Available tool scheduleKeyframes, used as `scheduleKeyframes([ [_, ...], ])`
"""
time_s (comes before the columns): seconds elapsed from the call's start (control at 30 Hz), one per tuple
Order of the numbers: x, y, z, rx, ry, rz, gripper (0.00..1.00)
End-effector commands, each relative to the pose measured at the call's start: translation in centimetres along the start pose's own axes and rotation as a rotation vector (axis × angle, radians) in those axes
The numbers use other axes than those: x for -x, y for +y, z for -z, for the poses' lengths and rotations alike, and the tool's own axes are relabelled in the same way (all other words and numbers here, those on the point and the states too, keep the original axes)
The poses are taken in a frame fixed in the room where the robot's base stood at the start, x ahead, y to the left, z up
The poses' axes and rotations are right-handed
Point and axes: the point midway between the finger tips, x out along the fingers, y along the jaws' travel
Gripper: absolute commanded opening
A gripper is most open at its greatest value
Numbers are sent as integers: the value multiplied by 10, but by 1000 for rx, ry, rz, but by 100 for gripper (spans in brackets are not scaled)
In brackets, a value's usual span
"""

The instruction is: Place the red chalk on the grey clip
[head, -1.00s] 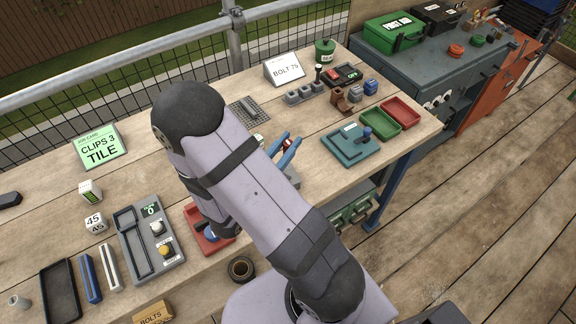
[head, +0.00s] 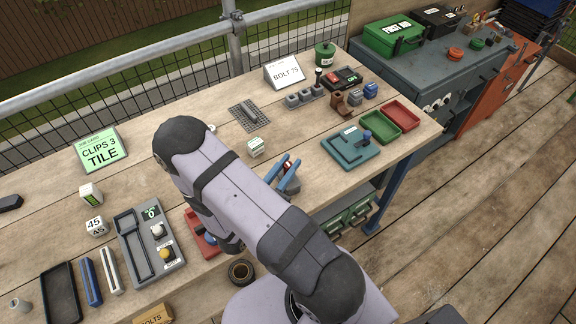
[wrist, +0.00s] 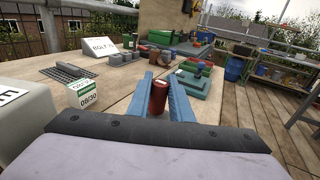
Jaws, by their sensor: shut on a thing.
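A red cylinder (wrist: 158,97), which looks like the red chalk, stands upright between the blue fingers of my gripper (wrist: 160,94) in the wrist view. My gripper (head: 288,174) is shut on it, over the wooden bench in the head view. Only a little red shows between the fingers there. Small grey blocks that look like clips (head: 305,95) stand in a row farther back on the bench, apart from my gripper. They also show in the wrist view (wrist: 120,58). I cannot tell which one is the grey clip.
A white and green cube (head: 256,147) stands left of my gripper. A dark grid plate (head: 248,115) and the BOLT 75 sign (head: 284,72) lie behind. A teal tray (head: 350,150) and red and green trays (head: 402,115) are to the right. Bare wood lies between.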

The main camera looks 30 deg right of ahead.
Motion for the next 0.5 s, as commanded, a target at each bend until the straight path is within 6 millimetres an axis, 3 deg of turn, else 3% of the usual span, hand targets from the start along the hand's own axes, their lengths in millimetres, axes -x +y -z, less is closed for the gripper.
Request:
scheduleKeyframes([
  [0.5, 0, 0, 10, -2, -1, 0, 0],
])
